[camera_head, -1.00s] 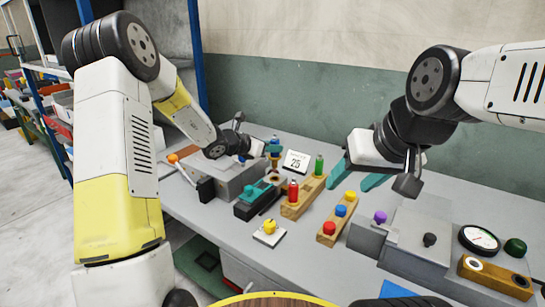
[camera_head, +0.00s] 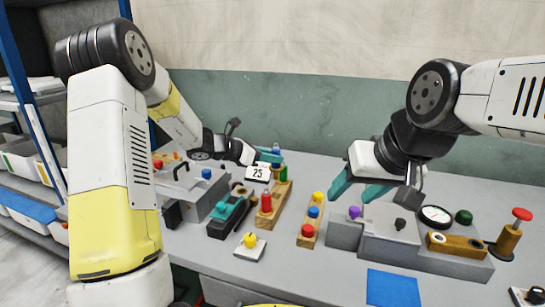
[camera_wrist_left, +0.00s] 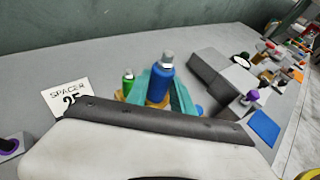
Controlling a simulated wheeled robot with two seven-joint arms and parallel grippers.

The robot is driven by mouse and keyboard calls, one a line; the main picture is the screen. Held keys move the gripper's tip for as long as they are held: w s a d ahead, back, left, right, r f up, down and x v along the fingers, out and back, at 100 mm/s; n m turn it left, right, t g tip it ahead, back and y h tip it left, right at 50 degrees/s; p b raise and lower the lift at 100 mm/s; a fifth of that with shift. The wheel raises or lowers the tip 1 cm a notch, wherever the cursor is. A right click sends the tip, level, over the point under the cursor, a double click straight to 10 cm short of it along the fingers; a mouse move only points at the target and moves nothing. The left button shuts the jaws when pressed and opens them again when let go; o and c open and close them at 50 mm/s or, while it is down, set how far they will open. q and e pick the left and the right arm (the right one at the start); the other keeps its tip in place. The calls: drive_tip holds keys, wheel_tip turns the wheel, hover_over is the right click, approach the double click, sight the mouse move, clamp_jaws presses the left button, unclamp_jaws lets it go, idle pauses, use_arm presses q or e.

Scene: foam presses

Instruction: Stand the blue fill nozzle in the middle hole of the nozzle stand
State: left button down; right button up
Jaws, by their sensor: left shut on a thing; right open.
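The blue fill nozzle (camera_wrist_left: 160,85) has a pale metal tip and stands roughly upright between the teal fingers of my left gripper (camera_wrist_left: 162,92). In the head view my left gripper (camera_head: 269,156) is shut on it by the back part of the wooden nozzle stand (camera_head: 281,196). The red nozzle (camera_head: 265,202) stands at the stand's front end. The green nozzle (camera_head: 283,173) stands at its back end and beside the blue one in the left wrist view (camera_wrist_left: 128,80). The blue nozzle's lower end is hidden. My right gripper (camera_head: 359,190) is open and empty above the table.
A white sign reading 25 (camera_head: 257,172) stands left of the stand. A teal-topped black fixture (camera_head: 229,215) and a yellow button plate (camera_head: 250,246) are to its left and front. A block with yellow, blue and red knobs (camera_head: 305,241) lies to its right.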

sight(272, 170)
use_arm(q)
drive_tip(key=shift+f, duration=2.85)
drive_tip(key=shift+f, duration=2.55)
drive_tip(key=c, duration=1)
unclamp_jaws()
drive_tip(key=v, duration=0.8)
drive_tip(key=shift+w, duration=0.1)
drive_tip(key=shift+a+f, duration=0.1)
